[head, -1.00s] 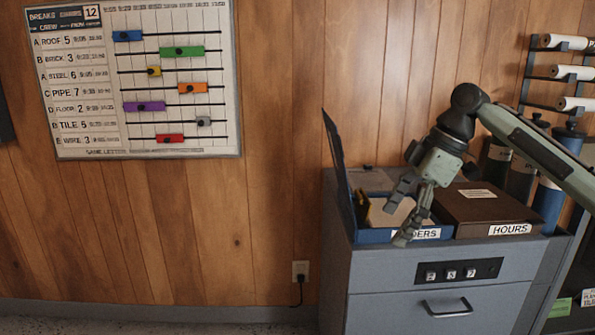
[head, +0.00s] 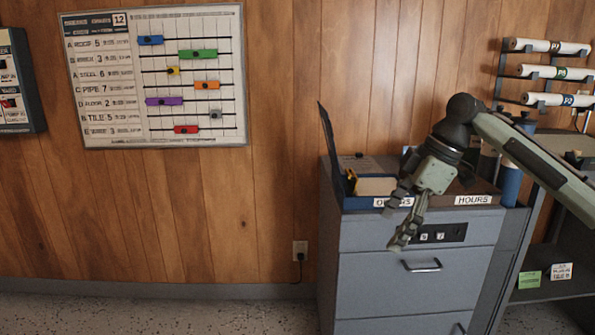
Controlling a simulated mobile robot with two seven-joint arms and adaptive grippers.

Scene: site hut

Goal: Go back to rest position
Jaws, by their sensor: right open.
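My right gripper (head: 399,218) hangs in front of the grey filing cabinet (head: 415,285), fingers pointing down and to the left. Its fingers are apart and I see nothing held between them. Its arm comes in from the right edge. It covers part of the cabinet's top front edge, the label on the blue box and the dial panel. I cannot tell from this view whether it touches the cabinet. My left gripper is out of view.
An open blue box (head: 362,203) and a brown box labelled HOURS (head: 473,200) sit on the cabinet. A rack of rolls (head: 545,72) is at right. A schedule board (head: 158,75) hangs on the wall. The speckled floor at left is clear.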

